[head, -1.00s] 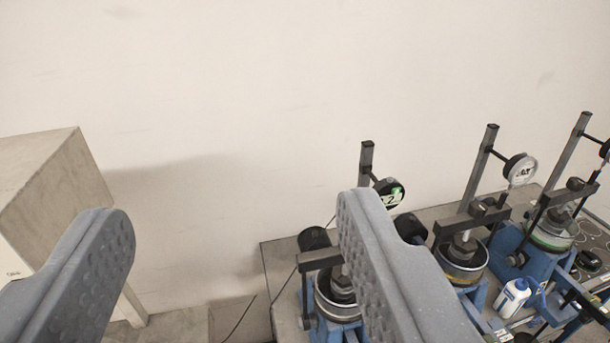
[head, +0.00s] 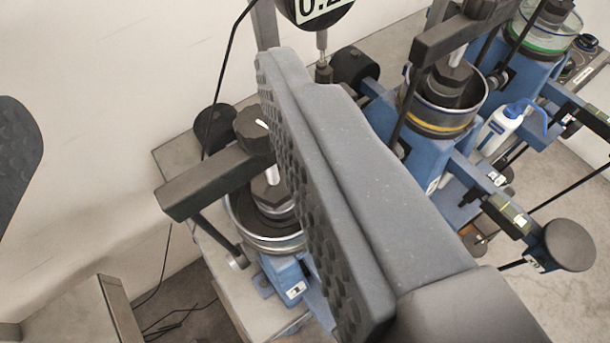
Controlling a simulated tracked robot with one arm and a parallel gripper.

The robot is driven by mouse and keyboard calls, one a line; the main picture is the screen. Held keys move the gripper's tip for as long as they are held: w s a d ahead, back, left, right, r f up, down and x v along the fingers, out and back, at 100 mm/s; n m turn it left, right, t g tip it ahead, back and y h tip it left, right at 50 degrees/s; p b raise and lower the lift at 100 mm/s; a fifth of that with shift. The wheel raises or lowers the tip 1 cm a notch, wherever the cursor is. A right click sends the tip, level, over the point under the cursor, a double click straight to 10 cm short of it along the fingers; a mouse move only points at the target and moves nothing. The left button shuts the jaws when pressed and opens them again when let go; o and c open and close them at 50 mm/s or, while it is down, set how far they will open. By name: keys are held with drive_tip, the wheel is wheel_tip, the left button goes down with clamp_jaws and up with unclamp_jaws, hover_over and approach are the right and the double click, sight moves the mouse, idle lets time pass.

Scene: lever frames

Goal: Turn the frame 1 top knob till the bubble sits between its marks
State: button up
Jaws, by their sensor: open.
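The nearest lever frame (head: 282,272), blue, stands in the middle of the view. Its white plate (head: 296,289) bears a small dark mark, perhaps a 1. A dark crossbar (head: 210,184) spans its round cell, and a dark knob (head: 252,124) sits on top of the crossbar. My gripper (head: 145,115) is open and empty. Its right finger passes in front of this frame and hides much of its right side; its left finger is at the left edge. The knob lies between the fingers in the picture, close to the right one. I cannot see this frame's bubble.
A second lever frame (head: 430,155) and a third (head: 540,70) stand to the right. A white and blue bottle (head: 500,128) stands between them. A lever with a small level-like block (head: 508,215) and a round dark disc (head: 568,245) juts out at right. Bare wall lies left.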

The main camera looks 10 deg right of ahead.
wheel_tip(320, 180, down, 8)
drive_tip(key=g+h, duration=0.1)
drive_tip(key=h, duration=0.1)
drive_tip(key=p, duration=0.6)
approach(257, 125)
drive_tip(key=shift+w, duration=1.8)
drive_tip(key=shift+w+f+m+g+h+p, duration=0.3)
drive_tip(key=shift+w+f+p, duration=0.45)
drive_tip(key=shift+p, duration=0.25)
drive_tip(key=w+p, duration=0.1)
drive_tip(key=p, duration=0.1)
drive_tip(key=shift+w+p, duration=0.2)
drive_tip(key=shift+p, duration=0.1)
drive_tip(key=shift+w+d+f+p, duration=0.2)
drive_tip(key=shift+w+f+p, duration=0.35)
drive_tip(key=shift+p, duration=0.6)
drive_tip(key=shift+w+f, duration=0.1)
drive_tip(key=shift+w, duration=0.75)
drive_tip(key=shift+w+f+p, duration=0.35)
drive_tip(key=shift+w+f, duration=0.05)
drive_tip(key=shift+f, duration=0.05)
